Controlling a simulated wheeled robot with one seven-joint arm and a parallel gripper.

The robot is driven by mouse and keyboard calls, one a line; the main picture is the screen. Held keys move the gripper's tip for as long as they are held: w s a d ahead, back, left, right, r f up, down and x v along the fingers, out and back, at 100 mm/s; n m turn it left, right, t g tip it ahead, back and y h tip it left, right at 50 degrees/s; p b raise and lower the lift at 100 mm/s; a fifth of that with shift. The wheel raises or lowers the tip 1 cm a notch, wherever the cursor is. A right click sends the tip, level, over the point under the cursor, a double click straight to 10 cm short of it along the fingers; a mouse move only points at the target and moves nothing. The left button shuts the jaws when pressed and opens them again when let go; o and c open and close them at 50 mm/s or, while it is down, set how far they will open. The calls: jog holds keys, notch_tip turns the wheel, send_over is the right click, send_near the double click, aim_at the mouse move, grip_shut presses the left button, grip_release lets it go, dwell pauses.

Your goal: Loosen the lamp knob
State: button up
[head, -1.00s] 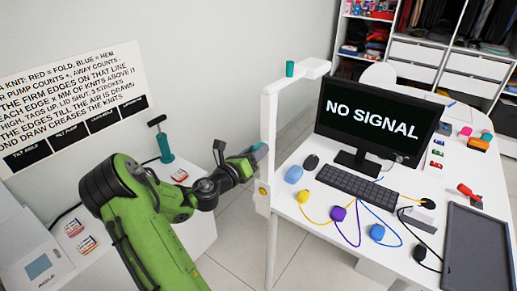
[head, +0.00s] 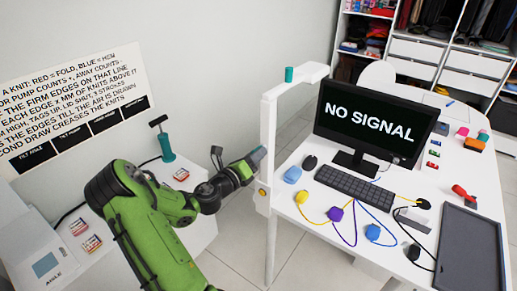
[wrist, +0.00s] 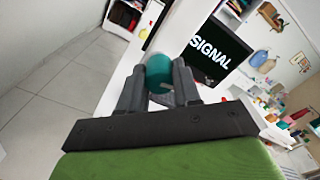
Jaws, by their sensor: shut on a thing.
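A white lamp post (head: 271,130) with an arm at its top stands at the left edge of the white desk. My gripper (head: 257,156) is beside the post at mid height, reaching from the left. In the wrist view, a round teal knob (wrist: 159,68) sits between the two grey fingers of my gripper (wrist: 160,88), against the white post. The fingers are closed on its sides. In the head view the fingers mostly hide this knob.
A white side table with a teal pump (head: 164,146) is at the left. Floor shows between the tables.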

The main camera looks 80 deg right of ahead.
jog(key=shift+r+n+p, duration=0.15)
jog(key=shift+n+p, duration=2.05)
jog(key=shift+p, duration=1.15)
jog(key=shift+n+p, duration=0.5)
jog(key=shift+n, duration=0.1)
jog(key=n, duration=0.4)
jog(key=o, duration=1.1)
jog(key=shift+c, duration=0.4)
